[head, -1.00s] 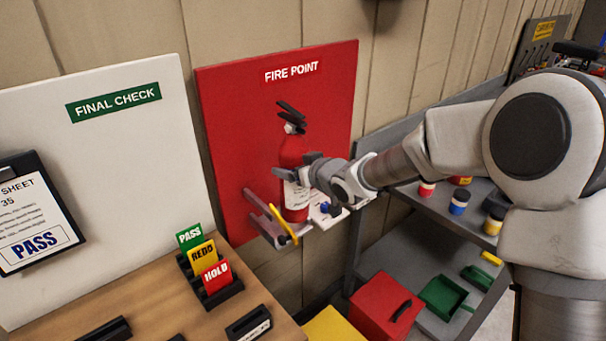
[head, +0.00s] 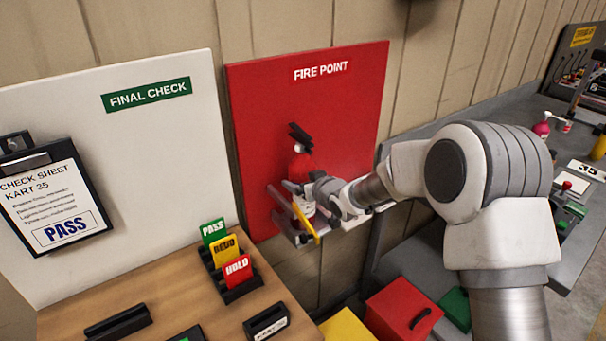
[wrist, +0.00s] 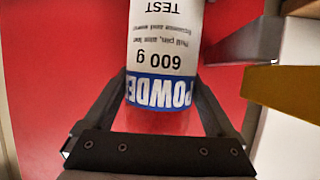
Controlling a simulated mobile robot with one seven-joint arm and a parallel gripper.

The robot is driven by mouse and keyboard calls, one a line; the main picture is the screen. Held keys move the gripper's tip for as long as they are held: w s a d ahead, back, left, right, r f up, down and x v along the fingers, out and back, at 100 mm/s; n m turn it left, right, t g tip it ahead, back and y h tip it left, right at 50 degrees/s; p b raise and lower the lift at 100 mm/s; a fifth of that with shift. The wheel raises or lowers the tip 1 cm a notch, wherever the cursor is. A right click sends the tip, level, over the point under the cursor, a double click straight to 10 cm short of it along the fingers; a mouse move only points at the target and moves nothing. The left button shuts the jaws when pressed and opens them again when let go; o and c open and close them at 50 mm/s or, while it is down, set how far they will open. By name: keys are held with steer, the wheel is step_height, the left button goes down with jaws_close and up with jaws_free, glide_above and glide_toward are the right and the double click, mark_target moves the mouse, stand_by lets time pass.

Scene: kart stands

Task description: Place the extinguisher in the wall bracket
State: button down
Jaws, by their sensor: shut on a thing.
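The red fire extinguisher (head: 300,166), with a black handle on top, stands upright in front of the red FIRE POINT board (head: 350,110). My gripper (head: 300,190) is shut on its body. In the wrist view the extinguisher's white and blue label (wrist: 163,70) lies between my two fingers (wrist: 163,90). The grey wall bracket (head: 283,219) with a yellow strap (head: 305,222) sticks out low on the board, right at the extinguisher's lower part. The extinguisher's base is hidden by the bracket and strap, so I cannot tell whether it rests on the bracket.
A wooden table (head: 140,285) with PASS, REDO and HOLD cards (head: 227,250) stands at the front left. A white FINAL CHECK board (head: 150,150) is behind it. A red box (head: 400,308) is below the bracket, and a grey bench (head: 480,110) is at the right.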

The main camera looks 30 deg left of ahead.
steer(key=shift+r, duration=0.3)
steer(key=shift+f, duration=0.1)
jaws_free()
steer(key=shift+f, duration=0.2)
steer(key=shift+r, duration=0.2)
steer(key=v, duration=1.2)
steer(key=shift+f, duration=0.2)
steer(key=shift+s, duration=0.1)
